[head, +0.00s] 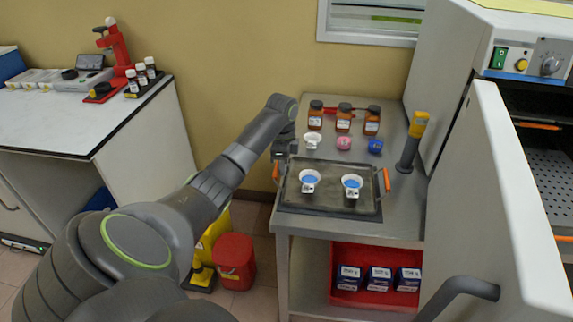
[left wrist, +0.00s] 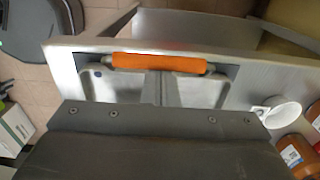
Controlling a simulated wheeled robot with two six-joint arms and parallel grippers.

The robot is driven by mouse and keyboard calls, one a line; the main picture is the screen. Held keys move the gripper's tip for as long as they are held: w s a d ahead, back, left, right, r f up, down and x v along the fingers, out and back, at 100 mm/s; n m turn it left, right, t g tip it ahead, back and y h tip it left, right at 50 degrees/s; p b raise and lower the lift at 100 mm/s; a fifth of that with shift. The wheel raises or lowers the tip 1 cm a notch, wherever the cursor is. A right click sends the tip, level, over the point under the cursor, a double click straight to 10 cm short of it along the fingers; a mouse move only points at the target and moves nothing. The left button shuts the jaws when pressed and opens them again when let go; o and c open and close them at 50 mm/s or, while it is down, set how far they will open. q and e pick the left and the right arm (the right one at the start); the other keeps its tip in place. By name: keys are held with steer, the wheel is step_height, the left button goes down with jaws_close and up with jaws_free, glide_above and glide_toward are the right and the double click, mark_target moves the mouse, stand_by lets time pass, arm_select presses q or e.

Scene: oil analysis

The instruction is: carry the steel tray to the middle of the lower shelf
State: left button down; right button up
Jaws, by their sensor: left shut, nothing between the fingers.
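The steel tray (head: 330,205) lies flat on the metal table, with an orange handle at its left (head: 276,171) and another at its right (head: 386,180). Two white cups with blue contents, a left one (head: 309,181) and a right one (head: 352,185), stand on it. My left gripper (head: 282,158) is shut and empty, close to the left handle. In the left wrist view the orange handle (left wrist: 160,63) runs across just beyond the dark gripper body; I cannot tell whether they touch. The open cabinet at right has a perforated lower shelf (head: 552,180). My right gripper is not in view.
The cabinet's open white door (head: 500,200) stands between table and shelf. Brown bottles (head: 343,118), small cups (head: 312,140) and an upright yellow-topped tool (head: 412,142) stand behind the tray. A red bin with boxes (head: 345,296) is under the table.

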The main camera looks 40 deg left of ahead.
arm_select(q)
steer(key=s+a+p, duration=0.3)
steer(key=a, duration=0.3)
steer(key=shift+s, duration=0.35)
steer(key=shift+r, duration=0.2)
